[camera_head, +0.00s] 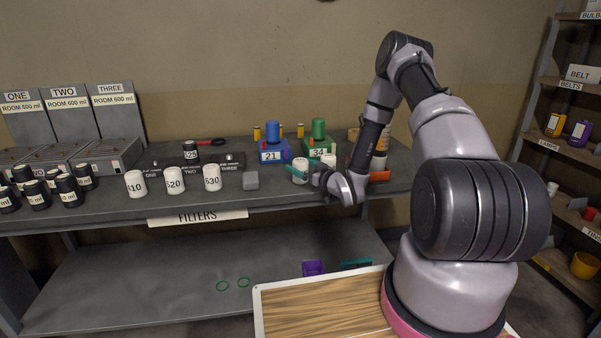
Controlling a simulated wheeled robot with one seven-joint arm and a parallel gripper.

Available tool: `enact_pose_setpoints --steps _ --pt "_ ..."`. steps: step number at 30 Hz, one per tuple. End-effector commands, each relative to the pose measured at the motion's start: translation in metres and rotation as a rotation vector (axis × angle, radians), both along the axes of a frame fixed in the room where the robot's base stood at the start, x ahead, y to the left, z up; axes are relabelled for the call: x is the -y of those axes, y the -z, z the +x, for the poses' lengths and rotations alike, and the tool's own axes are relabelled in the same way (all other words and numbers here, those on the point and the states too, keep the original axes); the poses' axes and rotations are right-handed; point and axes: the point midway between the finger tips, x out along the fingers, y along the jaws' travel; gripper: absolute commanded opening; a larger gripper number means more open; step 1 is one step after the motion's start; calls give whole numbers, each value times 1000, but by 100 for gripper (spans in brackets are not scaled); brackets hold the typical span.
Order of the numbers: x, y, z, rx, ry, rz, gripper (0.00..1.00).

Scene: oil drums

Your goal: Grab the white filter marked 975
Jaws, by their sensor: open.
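Several white cylindrical filters stand on the workbench (110,215). Three at the front read about 410 (136,184), 520 (175,181) and 530 (212,178). Another white cylinder (300,164) stands further right, close to my gripper, and one more (328,159) is just behind the gripper. I cannot read a number on either, and no 975 is legible in this view. My gripper (314,176) is low over the bench, pointing left, open. The arm partly hides the bench there. I cannot tell whether a finger touches the nearer cylinder.
Black filters (68,190) crowd the left, before grey boxes (105,155). A black cylinder (190,149) stands on a dark rack (160,162). A teal item (294,172) lies by the gripper.

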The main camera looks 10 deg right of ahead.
Motion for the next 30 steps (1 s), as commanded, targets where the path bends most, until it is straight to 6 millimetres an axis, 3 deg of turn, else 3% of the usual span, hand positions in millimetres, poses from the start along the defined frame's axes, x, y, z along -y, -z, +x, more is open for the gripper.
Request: enact_pose_setpoints --steps 9,11,17,18,25,30 --pt "-3 0 7 0 1 0 100" --pt "-3 0 7 0 1 0 81" --pt "-3 0 7 0 1 0 4" --pt "-3 -1 7 1 1 0 0" --pt "-3 -2 7 1 1 0 0" --pt "-3 -15 7 2 1 0 0"
